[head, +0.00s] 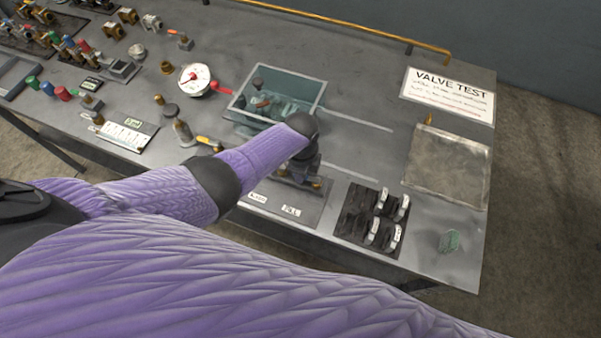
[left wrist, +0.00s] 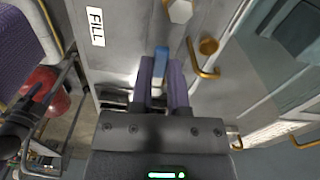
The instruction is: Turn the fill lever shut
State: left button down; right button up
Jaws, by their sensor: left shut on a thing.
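The blue fill lever (left wrist: 161,58) shows between the purple fingers of my left gripper (left wrist: 162,76) in the left wrist view. The gripper is shut on it. The white FILL label (left wrist: 96,27) is to the upper left there, and a brass fitting (left wrist: 207,47) is just right of the fingers. In the head view my left gripper (head: 299,172) points down at the valve plate, behind the FILL label (head: 291,211). My wrist hides the lever there, so its angle is hard to tell. My right gripper is out of view.
A glass-walled tank (head: 322,98) stands just behind my left gripper. A dial gauge (head: 196,78) is left of it. A black rack (head: 352,222) with white-tagged pieces is to the right, before a metal tray (head: 447,170) and the VALVE TEST sign (head: 447,95).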

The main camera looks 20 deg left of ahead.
pick_arm(q)
jog(key=shift+w+m, duration=0.15)
jog(key=shift+m, duration=0.45)
jog(key=c, duration=0.6)
grip_release()
